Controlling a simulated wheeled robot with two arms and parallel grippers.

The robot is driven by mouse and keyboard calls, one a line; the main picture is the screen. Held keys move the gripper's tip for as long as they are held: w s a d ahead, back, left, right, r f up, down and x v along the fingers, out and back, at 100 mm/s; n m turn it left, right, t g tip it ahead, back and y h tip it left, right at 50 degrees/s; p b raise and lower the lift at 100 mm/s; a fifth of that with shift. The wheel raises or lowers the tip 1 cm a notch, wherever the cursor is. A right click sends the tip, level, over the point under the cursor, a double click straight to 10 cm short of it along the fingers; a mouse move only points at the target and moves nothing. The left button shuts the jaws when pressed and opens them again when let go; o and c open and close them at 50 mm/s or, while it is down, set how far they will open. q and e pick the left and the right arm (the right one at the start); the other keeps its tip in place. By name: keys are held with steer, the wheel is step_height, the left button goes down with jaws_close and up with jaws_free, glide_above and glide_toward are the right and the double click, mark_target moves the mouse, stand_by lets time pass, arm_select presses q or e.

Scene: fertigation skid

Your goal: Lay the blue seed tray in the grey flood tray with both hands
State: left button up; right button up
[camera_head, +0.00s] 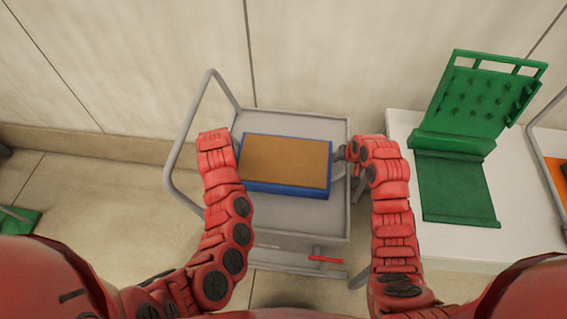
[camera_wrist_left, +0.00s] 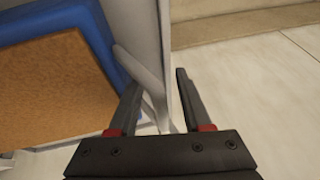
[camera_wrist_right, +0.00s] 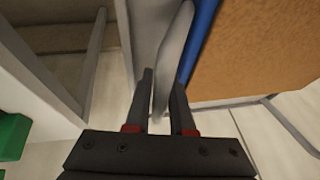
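The blue seed tray (camera_head: 286,190), with a flat brown top, sits on the grey top of a cart. I cannot tell whether this rimmed grey top is the grey flood tray. My left gripper (camera_wrist_left: 157,82) is at the tray's left end, its fingers apart with a grey handle (camera_wrist_left: 135,68) between them. My right gripper (camera_wrist_right: 163,78) is at the right end. Its fingers stand closer together and look shut on the other grey handle (camera_wrist_right: 176,45). In the head view the left fingers are hidden behind my left arm.
The grey cart (camera_head: 290,122) has a tall hoop rail (camera_head: 180,138) at its left and a red pedal (camera_head: 325,259) below. A white table (camera_head: 470,236) with a green folded stand (camera_head: 455,190) is close on the right. Open floor lies left.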

arm_select(q)
steer(key=shift+c, duration=1.1)
arm_select(e)
steer(key=shift+c, duration=1.2)
arm_select(q)
jaws_close()
arm_select(e)
jaws_close()
